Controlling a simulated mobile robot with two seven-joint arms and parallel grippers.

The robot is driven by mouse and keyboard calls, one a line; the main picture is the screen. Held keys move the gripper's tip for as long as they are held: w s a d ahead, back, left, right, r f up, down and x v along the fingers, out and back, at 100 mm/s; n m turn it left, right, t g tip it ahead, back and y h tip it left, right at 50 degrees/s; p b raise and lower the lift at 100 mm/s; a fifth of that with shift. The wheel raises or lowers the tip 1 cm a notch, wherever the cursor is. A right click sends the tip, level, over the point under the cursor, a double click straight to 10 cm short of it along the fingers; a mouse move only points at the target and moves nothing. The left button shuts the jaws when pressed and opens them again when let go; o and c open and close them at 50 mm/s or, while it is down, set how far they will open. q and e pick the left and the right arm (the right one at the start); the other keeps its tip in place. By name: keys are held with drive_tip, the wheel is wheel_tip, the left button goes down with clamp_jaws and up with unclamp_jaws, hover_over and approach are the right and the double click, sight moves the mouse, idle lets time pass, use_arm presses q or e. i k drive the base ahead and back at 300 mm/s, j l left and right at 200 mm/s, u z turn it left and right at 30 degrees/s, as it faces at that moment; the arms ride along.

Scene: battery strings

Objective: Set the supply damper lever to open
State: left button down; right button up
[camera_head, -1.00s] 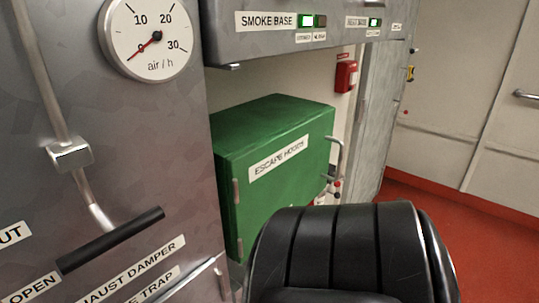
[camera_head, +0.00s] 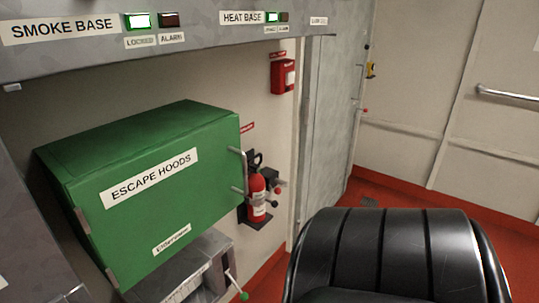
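No lever labelled supply damper can be made out in the head view. A short metal lever with a green knob (camera_head: 240,294) sticks out at the bottom, beside a grey box (camera_head: 205,272) under the green cabinet. The label on that grey box is too slanted and small to read. A red-knobbed lever (camera_head: 278,190) is on the wall near the fire extinguisher; no label on it is readable. Neither of my grippers is in view.
A green cabinet marked ESCAPE HOODS (camera_head: 150,190) juts out at left. A grey panel marked SMOKE BASE and HEAT BASE (camera_head: 200,20) hangs above it. A red extinguisher (camera_head: 257,200) is behind. A black ribbed padded shape (camera_head: 395,260) fills the lower right. Red floor shows beyond.

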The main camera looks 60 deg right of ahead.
sight(244, 296)
drive_tip(key=z, duration=1.9)
